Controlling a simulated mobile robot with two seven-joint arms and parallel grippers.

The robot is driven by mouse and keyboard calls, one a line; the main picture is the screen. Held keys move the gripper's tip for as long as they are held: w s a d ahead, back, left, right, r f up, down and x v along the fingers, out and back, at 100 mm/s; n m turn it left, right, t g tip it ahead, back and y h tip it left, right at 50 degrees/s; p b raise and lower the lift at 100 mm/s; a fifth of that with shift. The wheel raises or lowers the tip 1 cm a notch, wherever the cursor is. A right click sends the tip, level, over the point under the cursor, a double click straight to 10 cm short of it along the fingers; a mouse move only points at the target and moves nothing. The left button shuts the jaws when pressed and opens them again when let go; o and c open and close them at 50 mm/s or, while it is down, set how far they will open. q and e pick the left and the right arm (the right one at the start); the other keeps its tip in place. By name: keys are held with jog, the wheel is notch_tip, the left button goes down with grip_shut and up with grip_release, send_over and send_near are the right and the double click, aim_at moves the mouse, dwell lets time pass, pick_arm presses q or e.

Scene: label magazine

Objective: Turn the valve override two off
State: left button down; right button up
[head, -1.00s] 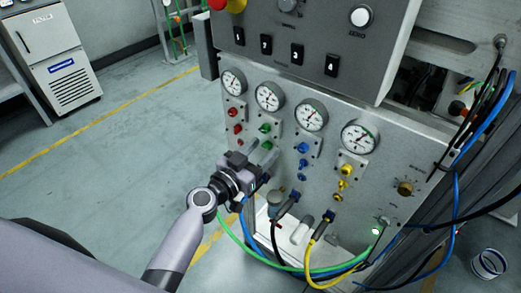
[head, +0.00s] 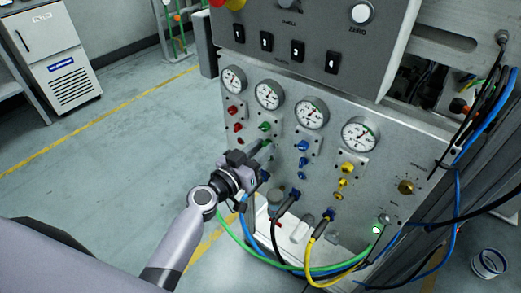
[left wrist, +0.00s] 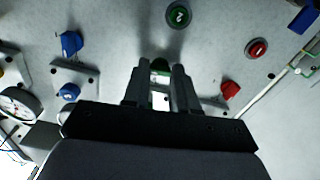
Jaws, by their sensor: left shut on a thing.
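My left gripper (head: 265,150) reaches from the left to the grey valve panel (head: 325,218), at the second column under the gauges. It is shut on a green knob, whose top shows between the two fingers in the left wrist view (left wrist: 160,64). The fingers hide most of this knob, so its turn position cannot be read. A round green part marked 2 (left wrist: 179,15) sits beyond the fingertips in that view. Another green part (head: 264,127) shows above the fingers in the head view. My right gripper is not in view.
Red (head: 233,110), blue (head: 302,146) and yellow (head: 347,168) knobs stand close beside this column. Several gauges are above, one of them here (head: 311,114). Connectors with green, blue and yellow hoses (head: 312,248) hang below. The floor to the left is clear.

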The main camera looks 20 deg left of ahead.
pick_arm(q)
jog(key=shift+n, duration=8.1)
jog(key=c, duration=0.9)
grip_release()
jog(key=shift+s, duration=0.15)
